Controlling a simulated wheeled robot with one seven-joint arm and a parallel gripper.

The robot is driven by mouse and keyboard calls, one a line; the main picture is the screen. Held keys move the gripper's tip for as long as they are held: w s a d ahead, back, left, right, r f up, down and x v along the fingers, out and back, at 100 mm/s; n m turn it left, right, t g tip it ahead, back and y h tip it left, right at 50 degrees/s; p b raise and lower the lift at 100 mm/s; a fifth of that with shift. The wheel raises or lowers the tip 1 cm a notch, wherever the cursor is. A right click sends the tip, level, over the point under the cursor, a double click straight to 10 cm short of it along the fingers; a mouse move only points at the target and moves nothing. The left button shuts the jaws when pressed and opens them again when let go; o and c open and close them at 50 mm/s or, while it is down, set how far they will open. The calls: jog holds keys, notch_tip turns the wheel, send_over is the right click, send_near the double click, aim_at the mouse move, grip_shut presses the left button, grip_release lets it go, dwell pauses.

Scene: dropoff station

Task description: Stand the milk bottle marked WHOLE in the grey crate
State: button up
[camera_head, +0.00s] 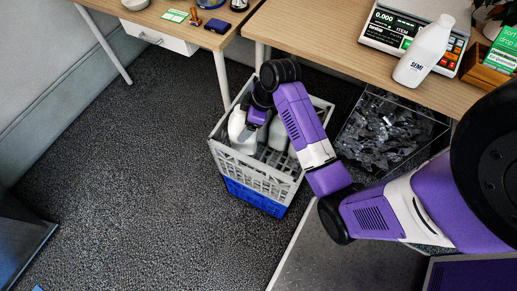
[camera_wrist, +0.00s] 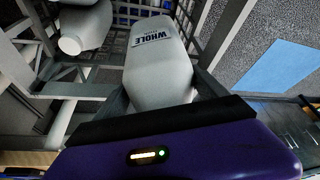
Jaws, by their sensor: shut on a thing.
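The milk bottle marked WHOLE (camera_wrist: 155,75) is white with dark lettering and sits between my gripper's fingers in the wrist view. My gripper (camera_head: 257,115) is shut on it and is down at the top of the grey crate (camera_head: 272,178). In the head view a white bottle (camera_head: 240,130) beside my gripper, inside the crate's left part, appears to be this one. I cannot tell whether its base touches the crate floor. Another white bottle (camera_head: 278,133) is in the crate; a bottle also shows left of the held one in the wrist view (camera_wrist: 85,28).
The grey crate stands on a blue crate (camera_head: 255,197) on dark carpet. A bottle marked SEMI (camera_head: 425,52) stands by the scale (camera_head: 385,25) on the wooden table (camera_head: 310,35). A clear bin of dark pieces (camera_head: 385,130) is right of the crate. Carpet to the left is clear.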

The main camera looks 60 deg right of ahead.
notch_tip(320, 180, down, 19)
jog(key=b, duration=0.3)
jog(key=shift+f+b, duration=0.15)
jog(key=shift+b, duration=0.15)
jog(key=shift+f, duration=0.15)
jog(key=o, duration=1.9)
jog(key=p+v, duration=0.2)
jog(key=v, duration=1)
jog(key=shift+p, duration=0.35)
